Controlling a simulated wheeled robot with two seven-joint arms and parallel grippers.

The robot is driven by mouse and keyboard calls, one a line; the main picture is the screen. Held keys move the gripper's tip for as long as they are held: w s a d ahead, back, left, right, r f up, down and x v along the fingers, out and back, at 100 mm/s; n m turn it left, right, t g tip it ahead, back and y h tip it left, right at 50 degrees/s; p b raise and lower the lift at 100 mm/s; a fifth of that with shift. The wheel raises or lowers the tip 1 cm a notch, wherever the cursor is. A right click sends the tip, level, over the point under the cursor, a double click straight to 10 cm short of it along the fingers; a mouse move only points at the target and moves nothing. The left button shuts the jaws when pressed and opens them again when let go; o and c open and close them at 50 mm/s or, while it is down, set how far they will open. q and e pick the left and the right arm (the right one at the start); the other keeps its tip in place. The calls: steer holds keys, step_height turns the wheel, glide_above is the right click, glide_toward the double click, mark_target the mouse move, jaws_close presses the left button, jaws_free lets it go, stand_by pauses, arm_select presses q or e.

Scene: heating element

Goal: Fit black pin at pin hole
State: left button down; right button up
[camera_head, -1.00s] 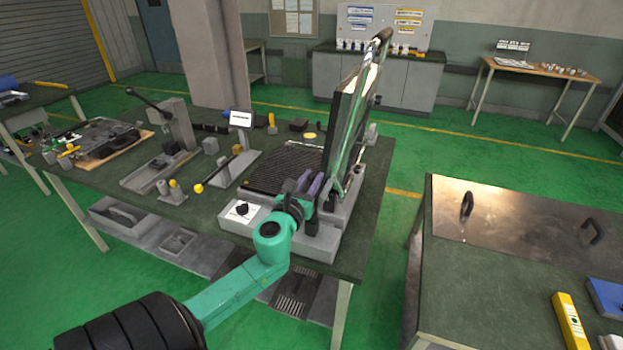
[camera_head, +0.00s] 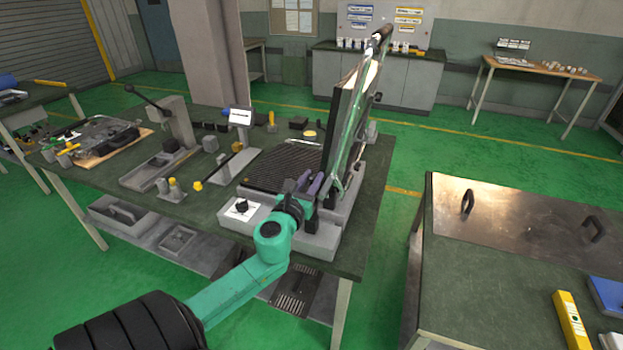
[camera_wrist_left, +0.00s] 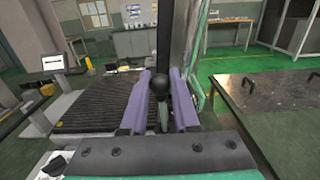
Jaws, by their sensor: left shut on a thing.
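My left gripper (camera_head: 310,184) has two purple fingers and is over the front part of the press-like machine (camera_head: 319,240), beside its raised plate. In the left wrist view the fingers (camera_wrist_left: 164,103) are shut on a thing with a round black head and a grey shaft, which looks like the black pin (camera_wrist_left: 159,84). Its black head stands up between the fingers. In the head view the pin cannot be told apart from the gripper. I cannot make out the pin hole; the gripper and wrist cover that part. My right gripper is not in view.
The tall raised plate (camera_head: 341,130) with its bar handle stands close to the right of the gripper. A ribbed dark bed (camera_head: 285,168) lies behind. A control box with a black knob (camera_head: 241,208) is at the left. A metal-topped bench (camera_head: 530,222) stands at the right.

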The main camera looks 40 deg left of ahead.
arm_select(q)
steer(key=shift+f+b, duration=1)
steer(key=shift+f, duration=0.2)
steer(key=c, duration=0.6)
jaws_free()
steer(key=shift+s+f, duration=0.1)
steer(key=shift+s+d+f, duration=0.1)
steer(key=shift+s, duration=0.05)
steer(key=shift+s+d+f, duration=0.1)
steer(key=shift+s+d, duration=0.05)
steer(key=shift+s, duration=0.15)
steer(key=b+v, duration=0.1)
steer(key=v, duration=0.3)
steer(key=b+v, duration=0.1)
steer(key=v, duration=0.4)
steer(key=b+v, duration=0.2)
steer(key=v, duration=0.2)
steer(key=shift+s+r, duration=0.25)
steer(key=shift+r, duration=0.1)
